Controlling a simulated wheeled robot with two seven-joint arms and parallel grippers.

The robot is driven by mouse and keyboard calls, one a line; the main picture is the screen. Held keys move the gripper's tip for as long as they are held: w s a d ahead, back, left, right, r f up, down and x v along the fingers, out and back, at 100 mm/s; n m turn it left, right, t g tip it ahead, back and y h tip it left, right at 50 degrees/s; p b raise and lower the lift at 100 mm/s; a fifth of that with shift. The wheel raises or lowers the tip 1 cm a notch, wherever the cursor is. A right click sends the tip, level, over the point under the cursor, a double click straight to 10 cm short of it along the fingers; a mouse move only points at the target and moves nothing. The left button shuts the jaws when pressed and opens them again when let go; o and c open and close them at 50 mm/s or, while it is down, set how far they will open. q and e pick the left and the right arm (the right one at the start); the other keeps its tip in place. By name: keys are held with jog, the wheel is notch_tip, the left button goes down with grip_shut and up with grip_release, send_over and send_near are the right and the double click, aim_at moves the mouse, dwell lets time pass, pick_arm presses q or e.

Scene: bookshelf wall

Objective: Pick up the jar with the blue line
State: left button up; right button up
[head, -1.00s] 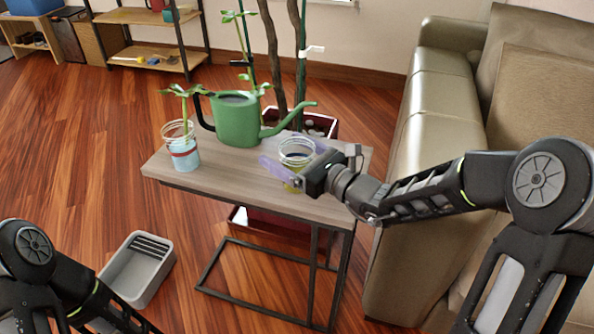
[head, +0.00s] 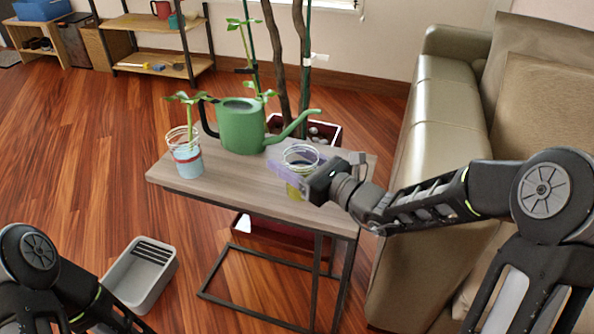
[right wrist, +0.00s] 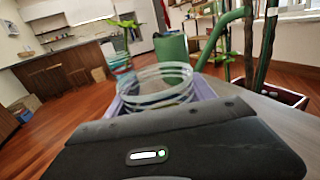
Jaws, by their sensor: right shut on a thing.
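The jar with the blue line (head: 299,157) stands at the right end of the small table (head: 235,186). It is clear with pale rings at its rim and yellowish low down. The blue line is mostly hidden in the head view; a dark bluish band shows through the jar in the right wrist view (right wrist: 160,84). My right gripper (head: 297,172) is shut on this jar, its pale purple fingers at the jar's sides. The jar looks upright; I cannot tell whether it touches the tabletop. My left arm shows at the lower left, its gripper out of view.
A green watering can (head: 239,127) stands behind the jar, its spout reaching right. Another jar (head: 187,160) with a red line and a plant cutting stands at the table's left end. A sofa (head: 440,110) is right; a grey bin (head: 140,272) is on the floor.

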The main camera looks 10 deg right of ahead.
notch_tip(320, 180, up, 10)
jog(key=p, duration=0.3)
dwell(0.7)
jog(key=s+d+n+g+y+p, duration=0.4)
jog(key=s+p, duration=0.7)
jog(key=p, duration=1)
jog(key=shift+s+d+p, duration=0.35)
jog(key=shift+d, duration=0.75)
